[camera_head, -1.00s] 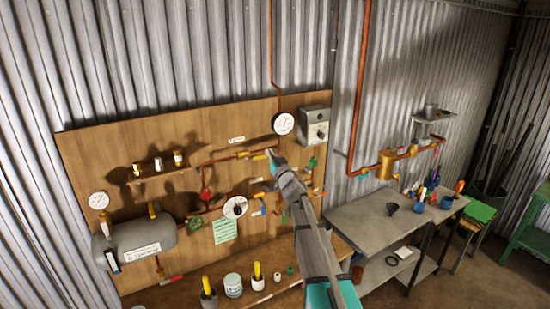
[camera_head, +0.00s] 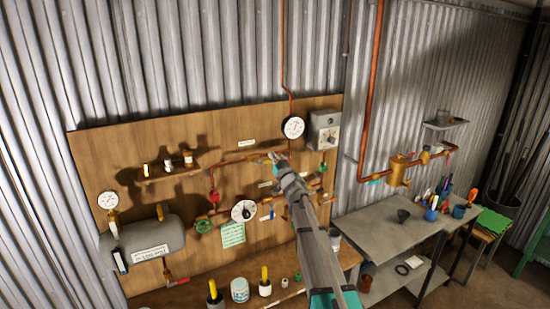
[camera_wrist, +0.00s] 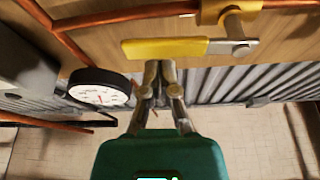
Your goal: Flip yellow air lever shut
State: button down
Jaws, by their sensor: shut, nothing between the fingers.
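The yellow lever (camera_wrist: 165,48) lies along the copper pipe in the wrist view, its bare metal end bolted to the brass valve (camera_wrist: 232,20). My gripper (camera_wrist: 160,66) is shut and empty. Its fingertips sit at the lever's lower edge in the picture, near the middle of the yellow grip; whether they touch it I cannot tell. In the head view my gripper (camera_head: 277,157) is at the upper pipe on the wooden board, just below and left of a round gauge (camera_head: 293,127). The lever is small and partly hidden there.
The gauge also shows in the wrist view (camera_wrist: 100,88), left of my fingers. A grey box (camera_head: 324,130) hangs right of it. The board also holds a shelf (camera_head: 168,173), a grey tank (camera_head: 150,240) and a green handwheel (camera_head: 203,225). A metal bench (camera_head: 380,233) stands right.

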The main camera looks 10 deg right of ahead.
jog(key=shift+f, duration=0.25)
dwell(0.5)
